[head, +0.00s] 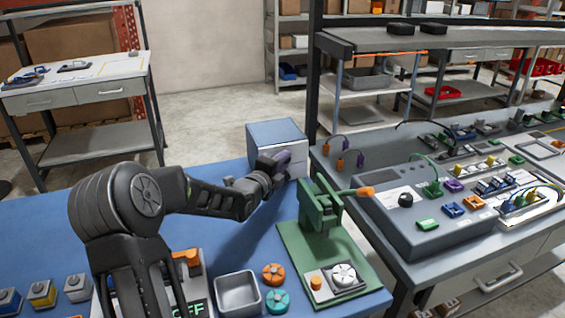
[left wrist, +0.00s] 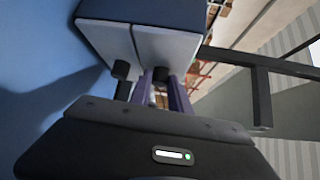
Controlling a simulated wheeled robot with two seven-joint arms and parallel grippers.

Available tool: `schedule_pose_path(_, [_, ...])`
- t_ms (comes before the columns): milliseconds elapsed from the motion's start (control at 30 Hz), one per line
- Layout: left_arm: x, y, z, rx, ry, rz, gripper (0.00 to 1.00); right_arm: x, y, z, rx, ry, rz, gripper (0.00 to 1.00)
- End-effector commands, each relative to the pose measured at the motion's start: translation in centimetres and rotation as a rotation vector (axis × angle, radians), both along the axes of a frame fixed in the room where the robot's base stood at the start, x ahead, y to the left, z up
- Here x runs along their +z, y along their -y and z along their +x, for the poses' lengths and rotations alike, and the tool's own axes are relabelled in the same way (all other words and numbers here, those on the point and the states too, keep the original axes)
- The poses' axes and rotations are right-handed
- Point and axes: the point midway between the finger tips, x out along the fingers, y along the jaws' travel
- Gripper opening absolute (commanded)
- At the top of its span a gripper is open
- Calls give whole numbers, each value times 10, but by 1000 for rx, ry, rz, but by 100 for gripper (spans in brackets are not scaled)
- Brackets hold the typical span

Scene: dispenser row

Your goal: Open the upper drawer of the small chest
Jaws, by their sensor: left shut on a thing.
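The small chest (head: 278,132) stands on the blue table, with a blue-grey top and pale front. In the left wrist view, turned on its side, its two pale drawer fronts show: the lower drawer (left wrist: 105,42) on the left and the upper drawer (left wrist: 168,48) on the right. Each has a dark knob. My left gripper (head: 283,163) is at the chest's front; its purple fingers (left wrist: 162,90) are shut on the upper drawer's knob (left wrist: 160,74). The lower knob (left wrist: 121,70) is free beside the fingers. The upper drawer looks closed or nearly so. My right gripper is out of view.
A green press (head: 322,215) with an orange-tipped lever stands close to the right of my left arm. A grey tray (head: 238,293) and round knobs sit at the table's front. A grey workbench (head: 345,170) adjoins on the right. Blue tabletop left of the chest is clear.

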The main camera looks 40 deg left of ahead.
Motion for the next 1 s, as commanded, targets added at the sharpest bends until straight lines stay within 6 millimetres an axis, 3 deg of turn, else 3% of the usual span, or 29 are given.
schedule_pose_path(833, [-1,0,0,0,-2,-1,0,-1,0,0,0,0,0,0])
schedule_pose_path(1000, [-5,8,-4,-2,-1,2,0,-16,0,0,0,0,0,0])
